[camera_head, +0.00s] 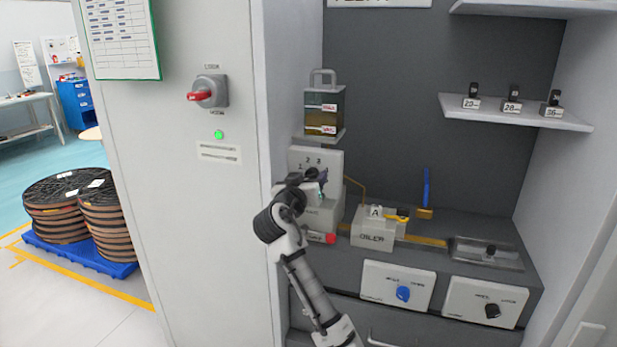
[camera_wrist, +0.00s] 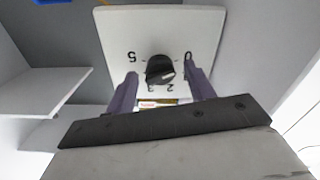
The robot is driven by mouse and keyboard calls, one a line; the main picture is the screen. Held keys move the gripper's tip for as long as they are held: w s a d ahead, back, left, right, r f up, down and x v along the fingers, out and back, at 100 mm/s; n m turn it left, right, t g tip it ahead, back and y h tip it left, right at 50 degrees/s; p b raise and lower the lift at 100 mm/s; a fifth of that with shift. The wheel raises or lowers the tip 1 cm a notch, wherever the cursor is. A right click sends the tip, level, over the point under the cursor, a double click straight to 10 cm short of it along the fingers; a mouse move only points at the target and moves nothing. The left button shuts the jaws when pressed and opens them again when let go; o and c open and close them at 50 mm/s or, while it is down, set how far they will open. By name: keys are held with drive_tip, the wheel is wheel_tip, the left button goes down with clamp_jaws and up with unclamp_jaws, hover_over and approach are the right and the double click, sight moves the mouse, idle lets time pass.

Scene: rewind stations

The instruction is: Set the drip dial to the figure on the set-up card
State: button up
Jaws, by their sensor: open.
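The drip dial is a black round knob (camera_wrist: 158,68) with a white pointer mark, on a pale plate (camera_wrist: 115,25) with figures around it. In the wrist view the plate is upside down; 5 is left, 0 right, 3 and 2 below. The mark faces lower right, between 0 and 2. My gripper (camera_wrist: 161,78) is open, its two fingers on either side of the knob; I cannot tell whether they touch it. In the head view my gripper (camera_head: 318,186) hides the knob on the dial box (camera_head: 328,158). A green-edged sheet (camera_head: 122,38) hangs upper left, its text unreadable; I cannot tell if it is the set-up card.
An oil reservoir (camera_head: 324,112) stands above the dial box. Right of my gripper are an oiler block (camera_head: 372,238), a blue-handled brush (camera_head: 426,190) and a metal tray (camera_head: 487,262). Below are a blue knob (camera_head: 403,293) and a black knob (camera_head: 492,311). A shelf (camera_head: 515,116) holds numbered weights.

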drive_tip(key=shift+c, duration=0.4)
drive_tip(key=c, duration=0.9)
drive_tip(key=shift+o, duration=0.2)
drive_tip(key=shift+f, duration=0.1)
drive_tip(key=shift+m+b, duration=0.4)
drive_tip(key=shift+b, duration=0.05)
drive_tip(key=m+b, duration=1)
drive_tip(key=m, duration=0.6)
drive_tip(key=shift+m, duration=0.4)
